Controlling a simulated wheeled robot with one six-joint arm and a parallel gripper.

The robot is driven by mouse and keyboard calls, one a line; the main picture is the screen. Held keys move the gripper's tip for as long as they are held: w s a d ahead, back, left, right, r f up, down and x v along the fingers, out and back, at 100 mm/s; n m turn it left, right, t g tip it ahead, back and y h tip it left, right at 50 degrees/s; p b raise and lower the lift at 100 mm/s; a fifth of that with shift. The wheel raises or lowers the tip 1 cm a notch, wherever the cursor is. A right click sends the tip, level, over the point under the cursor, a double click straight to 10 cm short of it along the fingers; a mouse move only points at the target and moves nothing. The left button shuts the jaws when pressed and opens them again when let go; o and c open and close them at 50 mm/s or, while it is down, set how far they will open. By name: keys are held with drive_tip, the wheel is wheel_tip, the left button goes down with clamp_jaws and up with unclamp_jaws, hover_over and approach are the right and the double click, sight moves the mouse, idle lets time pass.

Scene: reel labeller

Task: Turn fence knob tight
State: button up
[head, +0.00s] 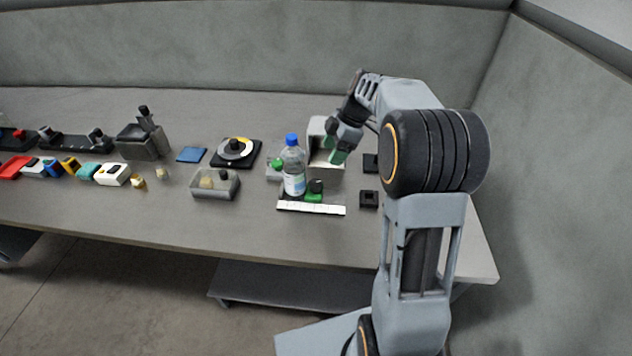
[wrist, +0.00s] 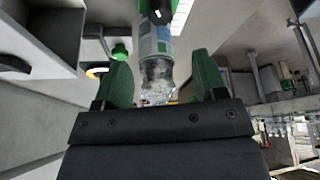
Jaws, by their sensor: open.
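A black knob (head: 316,186) stands on a green block (head: 313,198) beside the foot of a clear bottle (head: 293,172) with a blue cap. A dark knob with a white mark (wrist: 162,13) shows at the top of the wrist view, in front of the bottle (wrist: 155,45). A round green knob (head: 276,162) sits behind the bottle to the left; a green knob also shows in the wrist view (wrist: 119,50). Which one is the fence knob I cannot tell for sure. My gripper (head: 339,156) is open and empty, above and right of the bottle, apart from the knobs.
A pale box-like housing (head: 325,150) stands right behind my gripper. A white strip (head: 311,208) lies in front of the bottle. Small black blocks (head: 369,199) are to the right. A clear bin (head: 215,184) and a black turntable (head: 236,152) are to the left.

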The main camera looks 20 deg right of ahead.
sight(316, 182)
drive_tip(key=x, duration=1.2)
drive_tip(key=shift+p, duration=0.35)
drive_tip(key=c, duration=0.9)
